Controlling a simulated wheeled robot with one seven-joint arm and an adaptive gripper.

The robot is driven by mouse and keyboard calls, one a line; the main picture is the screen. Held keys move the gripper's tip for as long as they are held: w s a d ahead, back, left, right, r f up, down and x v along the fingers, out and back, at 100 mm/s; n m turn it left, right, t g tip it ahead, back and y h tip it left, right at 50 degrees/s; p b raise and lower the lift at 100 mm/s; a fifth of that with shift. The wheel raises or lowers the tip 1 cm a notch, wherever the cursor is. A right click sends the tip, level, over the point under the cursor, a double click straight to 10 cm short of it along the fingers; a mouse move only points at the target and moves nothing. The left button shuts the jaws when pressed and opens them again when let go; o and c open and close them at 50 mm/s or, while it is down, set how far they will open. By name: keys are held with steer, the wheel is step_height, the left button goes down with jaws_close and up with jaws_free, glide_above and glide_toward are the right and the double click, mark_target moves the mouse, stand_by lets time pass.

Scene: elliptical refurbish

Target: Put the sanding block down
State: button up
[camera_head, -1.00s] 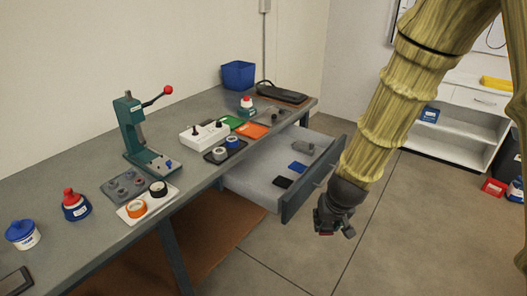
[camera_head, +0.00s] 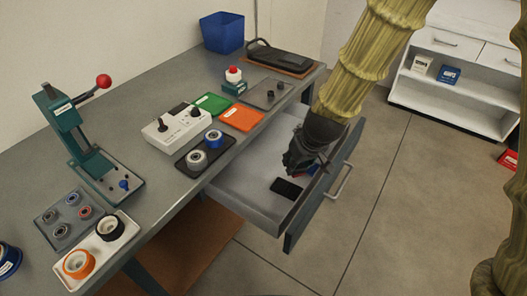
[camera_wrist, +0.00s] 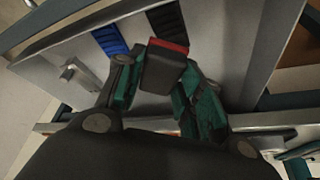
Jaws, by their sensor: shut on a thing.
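The sanding block (camera_wrist: 161,72), dark grey with a red edge, is held between the green fingers of my gripper (camera_wrist: 156,82) in the wrist view. In the head view my gripper (camera_head: 297,163) points down over the open drawer (camera_head: 250,196), and the block is mostly hidden by it. A black pad (camera_head: 287,188) lies on the drawer floor near the gripper; it also shows in the wrist view (camera_wrist: 168,20). A blue pad (camera_wrist: 109,36) lies beside it. I cannot tell whether the block touches the drawer floor.
The drawer's front panel with its handle (camera_head: 338,181) stands close to my gripper. The workbench (camera_head: 150,100) above holds a grey controller box (camera_head: 176,128), a tray with two rolls (camera_head: 205,150), green and orange pads and a blue bin (camera_head: 222,32). The drawer's left part is bare.

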steer(key=s+a+f+n+g+y+b, duration=0.1)
steer(key=s+a+f+n+y+b, duration=0.15)
steer(key=a+n, duration=0.5)
glide_toward(259, 202)
steer(key=shift+m, duration=0.25)
steer(key=shift+x, duration=2.9)
steer(key=shift+w+a, duration=0.1)
steer(key=shift+a, duration=0.1)
steer(key=o, duration=1)
steer(key=shift+h, duration=0.25)
steer(key=shift+d+r, duration=0.15)
steer(key=shift+r, duration=0.35)
steer(key=v, duration=1.1)
